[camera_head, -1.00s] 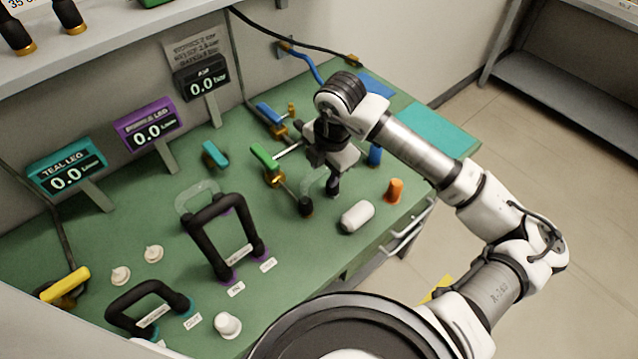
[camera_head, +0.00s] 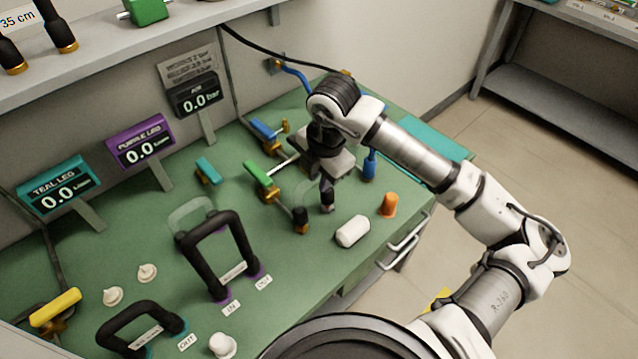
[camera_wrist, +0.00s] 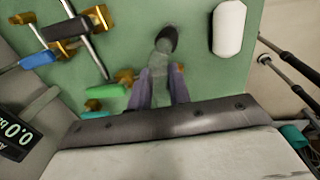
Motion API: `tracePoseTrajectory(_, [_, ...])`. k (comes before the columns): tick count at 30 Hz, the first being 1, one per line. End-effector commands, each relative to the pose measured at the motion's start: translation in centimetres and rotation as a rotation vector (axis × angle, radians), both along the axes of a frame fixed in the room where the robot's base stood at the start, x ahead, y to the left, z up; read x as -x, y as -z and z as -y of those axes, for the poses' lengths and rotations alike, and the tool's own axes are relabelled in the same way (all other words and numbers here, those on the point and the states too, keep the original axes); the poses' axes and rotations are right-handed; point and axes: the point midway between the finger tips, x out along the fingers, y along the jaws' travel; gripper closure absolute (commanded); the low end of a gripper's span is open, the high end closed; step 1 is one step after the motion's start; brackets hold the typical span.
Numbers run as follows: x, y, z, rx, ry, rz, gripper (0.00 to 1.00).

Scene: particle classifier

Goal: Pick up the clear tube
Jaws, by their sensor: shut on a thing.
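A clear tube (camera_head: 304,192), bent in an arch with dark ends, is at the front of my gripper in the head view, by the green-handled valve. In the wrist view the pale tube (camera_wrist: 160,62) runs between the two fingers to a dark end piece (camera_wrist: 167,38). My gripper (camera_wrist: 158,88) is shut on it. In the head view my gripper (camera_head: 325,186) points down, low over the green bench. My wrist hides part of the tube, and I cannot tell whether it is clear of the bench.
A green-handled valve (camera_head: 262,176) is close on the left. Another clear loop (camera_head: 189,214) lies behind the large black tube (camera_head: 183,244).

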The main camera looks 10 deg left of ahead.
Motion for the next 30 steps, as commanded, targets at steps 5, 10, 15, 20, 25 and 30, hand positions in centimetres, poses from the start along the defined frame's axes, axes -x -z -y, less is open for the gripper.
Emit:
tracePoseTrajectory(5, [0.0, -3.7, 0.0, 0.002, -0.003, 0.007, 1.00])
tracePoseTrajectory(10, [-0.1, -8.5, 0.0, 0.003, -0.001, 0.008, 1.00])
tracePoseTrajectory(15, [0.0, -12.9, 0.0, 0.002, 0.000, 0.005, 1.00])
tracePoseTrajectory(20, [0.0, -15.7, 0.0, 0.001, 0.001, 0.004, 1.00])
tracePoseTrajectory(25, [0.0, -17.3, 0.0, 0.001, -0.001, 0.001, 1.00])
tracePoseTrajectory(30, [0.1, -17.8, 0.0, 0.000, -0.002, 0.000, 1.00])
